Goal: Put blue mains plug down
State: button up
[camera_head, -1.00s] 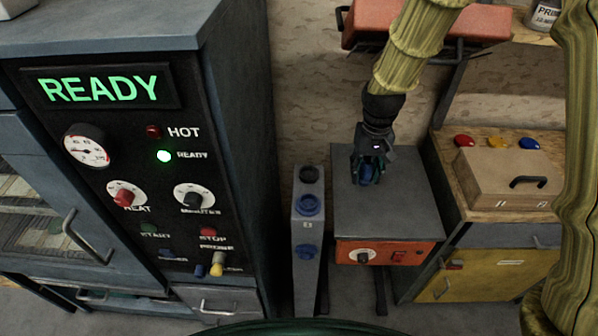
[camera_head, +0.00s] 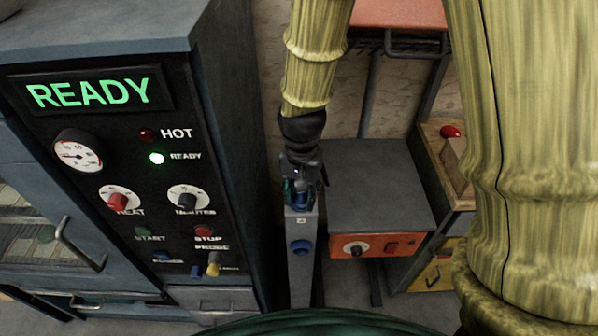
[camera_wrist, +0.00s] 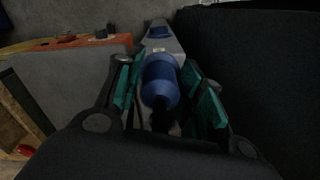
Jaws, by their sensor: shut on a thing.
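The blue mains plug (camera_wrist: 161,80) is between the teal-padded fingers of my gripper (camera_wrist: 165,92) in the wrist view. In the head view my gripper (camera_head: 301,190) is shut on the plug, over the top of the narrow grey post (camera_head: 301,262). A blue socket (camera_head: 300,247) shows on the post's front face, below the gripper. My gripper hides the post's upper end, so I cannot tell whether the plug touches it.
The dark cabinet (camera_head: 226,120) with the READY display (camera_head: 92,93) stands close on the left. A grey-topped bench (camera_head: 375,185) with an orange front panel (camera_head: 376,246) is just right of the post, its top clear. A wooden unit (camera_head: 447,185) stands farther right.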

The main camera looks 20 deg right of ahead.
jog(key=shift+s+m, duration=0.3)
jog(key=shift+s, duration=0.05)
jog(key=w+d+p, duration=0.1)
jog(key=w+p, duration=0.1)
jog(key=w, duration=0.3)
jog(key=w+d+f+p, duration=0.1)
jog(key=w+d, duration=0.1)
jog(key=w, duration=0.3)
jog(key=w+d+p, duration=0.1)
jog(key=w+p, duration=0.1)
jog(key=w, duration=0.3)
jog(key=shift+d+f+p, duration=0.2)
jog(key=shift+f+p, duration=0.05)
jog(key=shift+p, duration=0.1)
jog(key=shift+f+p, duration=1)
jog(key=shift+f, duration=0.75)
jog(key=shift+f, duration=0.1)
jog(key=o, duration=1.2)
notch_tip(320, 180, up, 12)
jog(key=b, duration=0.4)
jog(key=shift+b, duration=0.3)
